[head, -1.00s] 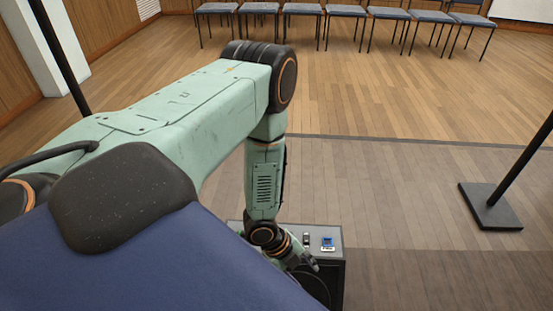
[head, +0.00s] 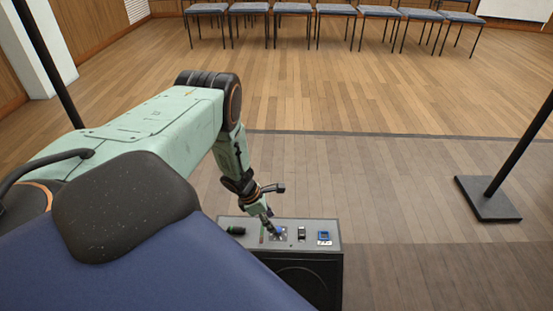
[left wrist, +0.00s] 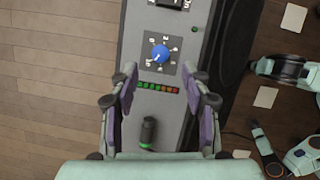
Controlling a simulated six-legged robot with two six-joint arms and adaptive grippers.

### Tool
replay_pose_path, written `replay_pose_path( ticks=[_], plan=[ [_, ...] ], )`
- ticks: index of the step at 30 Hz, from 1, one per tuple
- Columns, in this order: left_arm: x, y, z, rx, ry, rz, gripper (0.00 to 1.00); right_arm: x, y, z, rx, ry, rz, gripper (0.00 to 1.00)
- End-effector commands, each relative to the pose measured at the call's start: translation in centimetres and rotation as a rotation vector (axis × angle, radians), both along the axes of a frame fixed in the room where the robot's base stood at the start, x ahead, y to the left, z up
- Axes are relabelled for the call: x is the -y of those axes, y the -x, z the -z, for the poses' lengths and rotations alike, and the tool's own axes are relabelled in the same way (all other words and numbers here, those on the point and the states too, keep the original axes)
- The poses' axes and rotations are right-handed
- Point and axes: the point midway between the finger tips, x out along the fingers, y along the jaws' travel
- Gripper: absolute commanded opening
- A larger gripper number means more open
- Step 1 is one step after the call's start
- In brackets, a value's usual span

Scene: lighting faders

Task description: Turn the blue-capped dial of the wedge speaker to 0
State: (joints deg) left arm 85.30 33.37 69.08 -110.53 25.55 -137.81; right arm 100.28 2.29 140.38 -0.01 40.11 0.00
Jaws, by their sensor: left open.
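The wedge speaker (head: 295,275) stands on the floor below my left arm, its grey top panel also filling the middle of the left wrist view (left wrist: 143,105). The blue-capped dial (left wrist: 160,54) sits on a dark square plate with small white marks around it. In the head view the dial (head: 280,231) shows right beside the fingertips. Its pointer setting is too small to read surely. My left gripper (left wrist: 164,74) is open and empty, its two fingers apart over the panel, with the dial just ahead of and between their lines. My right gripper is not in view.
A stand base (head: 488,199) is at right. Chairs (head: 298,9) line the back; floor between is clear.

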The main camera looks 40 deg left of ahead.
Motion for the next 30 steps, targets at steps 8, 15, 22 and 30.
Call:
replay_pose_path(
  ticks=[8, 15, 22, 30],
  plan=[
    [1.0, -1.2, 3.8, 0.000, 0.000, 0.002, 0.48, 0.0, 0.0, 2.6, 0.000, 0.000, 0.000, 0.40],
    [1.4, -1.7, 5.0, 0.000, 0.001, 0.001, 0.48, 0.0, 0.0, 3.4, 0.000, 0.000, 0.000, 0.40],
    [1.5, -1.7, 5.0, 0.000, 0.002, -0.001, 0.48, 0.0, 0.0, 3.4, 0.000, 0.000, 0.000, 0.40],
    [1.5, -1.7, 5.0, 0.000, 0.002, -0.001, 0.33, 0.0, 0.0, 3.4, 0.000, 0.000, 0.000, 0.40]
  ],
)
